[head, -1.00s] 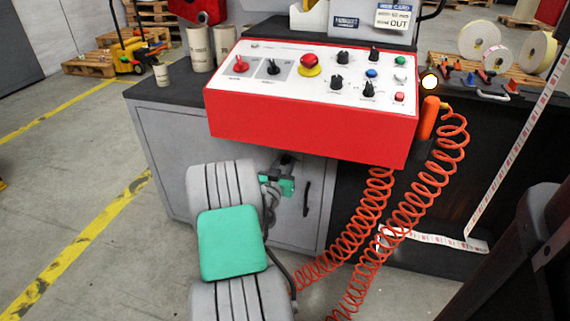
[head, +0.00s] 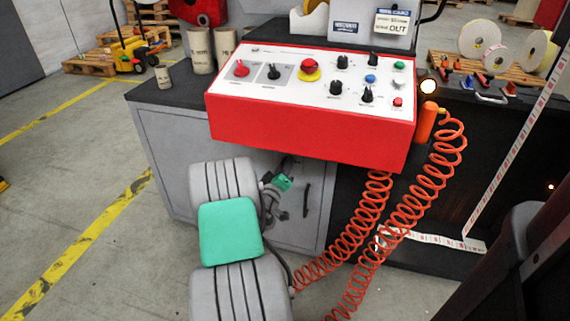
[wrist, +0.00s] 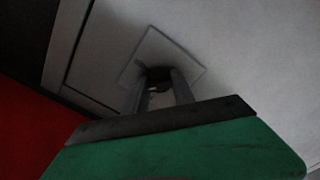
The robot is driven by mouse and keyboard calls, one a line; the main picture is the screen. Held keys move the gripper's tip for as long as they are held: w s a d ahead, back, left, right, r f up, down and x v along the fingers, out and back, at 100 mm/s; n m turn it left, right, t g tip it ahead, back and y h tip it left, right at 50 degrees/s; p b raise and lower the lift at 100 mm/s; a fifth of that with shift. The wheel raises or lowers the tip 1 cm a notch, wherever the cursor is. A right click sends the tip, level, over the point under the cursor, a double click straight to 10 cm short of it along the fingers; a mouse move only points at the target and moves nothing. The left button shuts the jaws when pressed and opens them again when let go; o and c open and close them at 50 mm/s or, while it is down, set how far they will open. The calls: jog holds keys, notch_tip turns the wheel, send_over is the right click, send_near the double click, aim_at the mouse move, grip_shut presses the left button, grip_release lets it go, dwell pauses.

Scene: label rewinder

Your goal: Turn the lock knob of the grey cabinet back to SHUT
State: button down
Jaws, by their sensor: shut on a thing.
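The grey cabinet (head: 170,150) stands under the worktop, and its door (head: 318,215) is closed. In the wrist view, the door face (wrist: 255,70) carries a light square plate (wrist: 150,47) that looks tilted. The dark lock knob (wrist: 157,73) sits on this plate, between my fingers. My gripper (wrist: 160,88) is shut on the knob. In the head view, my gripper (head: 288,166) is at the upper part of the door, below the red console, and largely hides the knob. The knob's markings and pointer cannot be read.
The red control console (head: 310,130) overhangs just above my gripper. A black door handle (head: 306,198) is to the right of it. Orange coiled cords (head: 352,222) hang further right. Open floor (head: 100,215) lies at the left.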

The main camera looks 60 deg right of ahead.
jog(key=n+p, duration=0.1)
jog(key=n, duration=0.3)
jog(key=shift+n+p, duration=0.3)
jog(key=shift+p, duration=0.1)
jog(key=shift+n+p, duration=0.7)
jog(key=shift+n, duration=1)
jog(key=c, duration=1.1)
grip_release()
jog(key=shift+o, duration=0.2)
